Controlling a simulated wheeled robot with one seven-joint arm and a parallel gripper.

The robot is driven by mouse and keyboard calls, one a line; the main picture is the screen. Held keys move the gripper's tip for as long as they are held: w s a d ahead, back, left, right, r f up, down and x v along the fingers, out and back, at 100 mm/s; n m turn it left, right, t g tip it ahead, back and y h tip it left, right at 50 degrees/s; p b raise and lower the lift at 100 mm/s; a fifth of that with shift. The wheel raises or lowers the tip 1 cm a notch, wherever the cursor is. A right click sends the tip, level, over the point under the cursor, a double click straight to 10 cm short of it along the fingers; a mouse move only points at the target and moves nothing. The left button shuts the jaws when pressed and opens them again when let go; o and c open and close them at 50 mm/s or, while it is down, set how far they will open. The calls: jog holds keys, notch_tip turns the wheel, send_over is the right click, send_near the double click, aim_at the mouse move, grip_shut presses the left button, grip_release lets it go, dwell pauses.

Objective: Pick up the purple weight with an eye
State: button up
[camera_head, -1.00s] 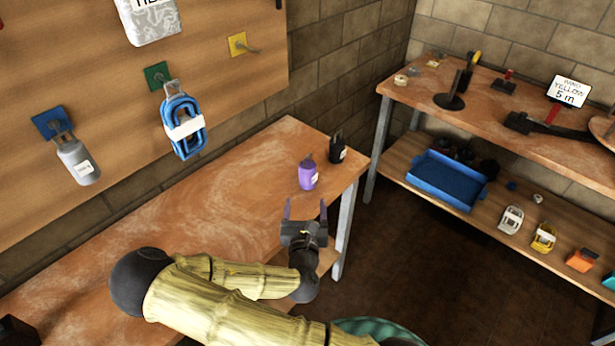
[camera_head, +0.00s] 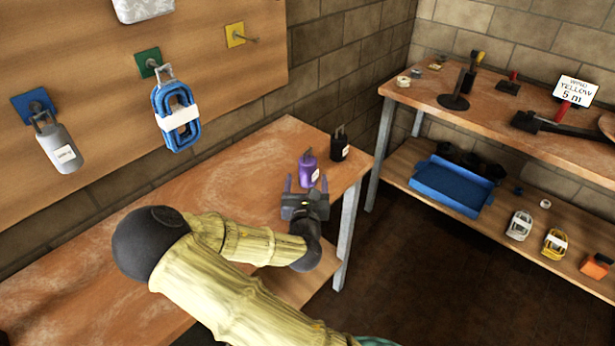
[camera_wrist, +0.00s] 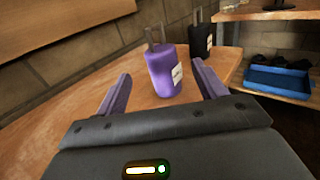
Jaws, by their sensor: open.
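The purple weight (camera_head: 308,170) stands upright near the right end of the wooden bench, with a white label on its side and an eye on top. It also shows in the wrist view (camera_wrist: 165,72), just beyond and between the fingers. My gripper (camera_head: 305,187) is open and empty, its purple fingers pointing at the weight from the near side. In the wrist view the gripper (camera_wrist: 160,95) has one finger on each side of the weight's lower part in the picture. I cannot tell whether the fingertips reach past its near face.
A black weight (camera_head: 339,146) stands close behind and right of the purple one. The bench (camera_head: 230,185) is clear to the left. A grey weight (camera_head: 60,148) and a blue coil (camera_head: 178,125) hang on the board. A shelf unit (camera_head: 400,165) with a blue tray (camera_head: 450,186) stands right.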

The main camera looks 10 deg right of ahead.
aim_at(308, 156)
jog(key=x, duration=0.5)
jog(key=shift+p+x, duration=0.35)
jog(key=shift+x, duration=2.2)
jog(key=shift+r, duration=0.1)
jog(key=c, duration=1.3)
jog(key=shift+c, duration=0.2)
jog(key=shift+r, duration=0.1)
notch_tip(308, 156, up, 10)
jog(key=shift+f+p, duration=0.1)
jog(key=shift+p, duration=0.35)
